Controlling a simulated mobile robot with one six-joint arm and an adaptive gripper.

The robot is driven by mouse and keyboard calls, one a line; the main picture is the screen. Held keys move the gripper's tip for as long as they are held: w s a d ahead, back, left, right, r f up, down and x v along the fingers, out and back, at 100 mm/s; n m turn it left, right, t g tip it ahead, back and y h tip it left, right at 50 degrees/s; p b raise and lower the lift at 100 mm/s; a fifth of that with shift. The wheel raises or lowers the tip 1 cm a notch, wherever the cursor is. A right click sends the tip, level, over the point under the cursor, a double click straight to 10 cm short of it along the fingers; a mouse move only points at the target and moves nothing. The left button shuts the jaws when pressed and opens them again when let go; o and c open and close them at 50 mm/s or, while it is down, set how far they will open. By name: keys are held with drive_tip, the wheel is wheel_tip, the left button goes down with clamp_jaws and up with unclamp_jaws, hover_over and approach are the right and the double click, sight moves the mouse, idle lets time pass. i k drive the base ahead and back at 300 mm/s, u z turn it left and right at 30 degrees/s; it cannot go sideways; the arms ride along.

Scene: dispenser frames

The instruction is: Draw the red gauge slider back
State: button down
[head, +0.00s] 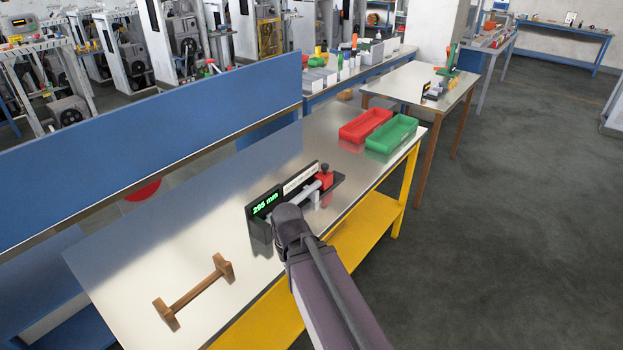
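The gauge (259,230) is a dark long block on the metal workbench, with a green display reading 295 mm and a pale scale strip. Its red slider (326,179), with a small knob on top, sits near the right end of the gauge. My arm comes in from the bottom and its dark wrist covers the front middle of the gauge. My gripper (314,192) shows only as small grey parts beyond the wrist, close to the slider's left side. I cannot tell whether it touches the slider or whether its fingers are open or shut.
A red tray (346,134) and a green tray (411,131) stand at the bench's far right end. A brown wooden bar with end blocks (198,291) lies at the near left. A blue panel (150,127) runs along the back. The bench between bar and panel is clear.

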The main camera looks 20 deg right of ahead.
sight(326, 177)
drive_tip(key=k, duration=1.35)
drive_tip(key=z, duration=0.7)
drive_tip(key=i, duration=1.7)
drive_tip(key=u, duration=0.3)
